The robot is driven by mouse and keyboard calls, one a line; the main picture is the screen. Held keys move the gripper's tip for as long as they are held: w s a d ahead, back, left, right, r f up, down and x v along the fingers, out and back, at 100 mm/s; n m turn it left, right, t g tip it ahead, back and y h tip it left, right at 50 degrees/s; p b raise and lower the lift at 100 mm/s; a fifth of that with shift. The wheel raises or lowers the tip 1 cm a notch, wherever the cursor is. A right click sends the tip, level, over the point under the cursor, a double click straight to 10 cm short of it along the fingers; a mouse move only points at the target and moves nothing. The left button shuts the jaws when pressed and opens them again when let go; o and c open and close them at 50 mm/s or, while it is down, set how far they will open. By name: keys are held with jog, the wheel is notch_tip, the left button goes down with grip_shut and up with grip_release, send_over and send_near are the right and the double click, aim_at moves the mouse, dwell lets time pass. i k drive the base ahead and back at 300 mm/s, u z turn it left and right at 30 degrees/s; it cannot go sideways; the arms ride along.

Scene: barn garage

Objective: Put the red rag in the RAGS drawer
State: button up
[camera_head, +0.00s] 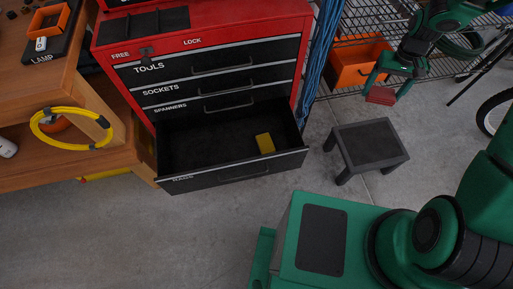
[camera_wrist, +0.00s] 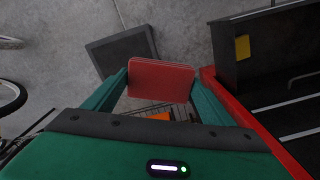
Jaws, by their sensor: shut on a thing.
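My gripper (camera_head: 387,84) is shut on the red rag (camera_head: 380,96), a flat folded piece. In the head view it holds the rag in the air at the upper right, above and behind a small stool. The wrist view shows the rag (camera_wrist: 160,80) pinched between both green fingers. The RAGS drawer (camera_head: 230,172) is the lowest visible drawer of the red cabinet and is pulled open. Its front label is seen steeply and is hard to read. A yellow item (camera_head: 265,144) lies inside it towards the right. My gripper is to the right of the drawer and apart from it.
A dark stool (camera_head: 372,143) stands right of the open drawer. The red cabinet (camera_head: 205,30) has shut drawers labelled TOOLS, SOCKETS and SPANNERS. An orange bin (camera_head: 360,62) sits on a wire rack behind. A wooden bench (camera_head: 60,175) with a yellow cable coil (camera_head: 70,145) is at left.

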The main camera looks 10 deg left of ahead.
aim_at(223, 155)
jog(key=u, duration=1.75)
